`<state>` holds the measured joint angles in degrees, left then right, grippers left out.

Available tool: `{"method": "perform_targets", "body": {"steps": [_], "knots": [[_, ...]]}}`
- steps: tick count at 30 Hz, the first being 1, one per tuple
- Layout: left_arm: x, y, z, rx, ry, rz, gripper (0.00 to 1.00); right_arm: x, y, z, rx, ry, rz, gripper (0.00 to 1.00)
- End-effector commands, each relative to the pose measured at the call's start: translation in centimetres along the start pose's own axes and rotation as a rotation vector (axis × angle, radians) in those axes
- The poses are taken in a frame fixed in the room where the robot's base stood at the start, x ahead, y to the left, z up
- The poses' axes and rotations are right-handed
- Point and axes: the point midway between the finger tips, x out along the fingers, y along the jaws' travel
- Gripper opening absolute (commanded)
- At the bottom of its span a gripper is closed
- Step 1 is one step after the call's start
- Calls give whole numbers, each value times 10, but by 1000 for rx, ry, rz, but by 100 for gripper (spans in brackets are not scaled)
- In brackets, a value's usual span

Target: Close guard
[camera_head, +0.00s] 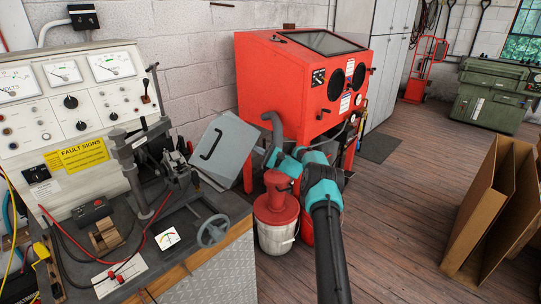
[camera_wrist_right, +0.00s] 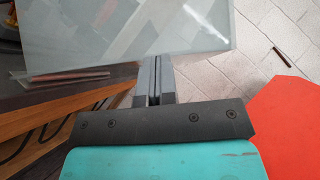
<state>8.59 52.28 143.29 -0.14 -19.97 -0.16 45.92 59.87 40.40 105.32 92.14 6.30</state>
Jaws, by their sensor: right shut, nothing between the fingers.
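The guard appears to be the grey panel with a black bar handle (camera_head: 219,158) at the right rear end of the test bench. It stands tilted out to the side, away from the clamp fixture (camera_head: 145,165). In the right wrist view a pale see-through panel (camera_wrist_right: 120,35), apparently the guard, fills the upper left. My right gripper (camera_wrist_right: 152,62) is shut and empty, with its fingertips at or close to the panel's lower edge; I cannot tell whether they touch. In the head view my right gripper (camera_head: 262,157) is small and partly hidden, just right of the guard.
The bench holds a meter panel (camera_head: 65,110), a handwheel (camera_head: 213,231) and leads. A red blasting cabinet (camera_head: 305,85) stands behind. A red-lidded bucket (camera_head: 277,235) stands beside the bench near my right arm. Cardboard (camera_head: 495,210) stands at right; the floor between is clear.

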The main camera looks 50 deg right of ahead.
Motion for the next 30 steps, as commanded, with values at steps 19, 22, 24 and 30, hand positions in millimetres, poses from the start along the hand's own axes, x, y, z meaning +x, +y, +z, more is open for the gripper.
{"method": "perform_targets", "body": {"steps": [19, 22, 24, 30], "knots": [[0, 0, 0, 0, 0, 0, 43, 93, 24, 88, -410, -8, 414, 0], [0, 0, 0, 0, 0, 0, 43, 101, 31, 96, -457, -7, 460, 0], [0, 0, 0, 0, 0, 0, 43, 106, 35, 101, -483, -7, 487, 0], [0, 0, 0, 0, 0, 0, 43, 113, 43, 108, -530, -5, 534, 0]]}}
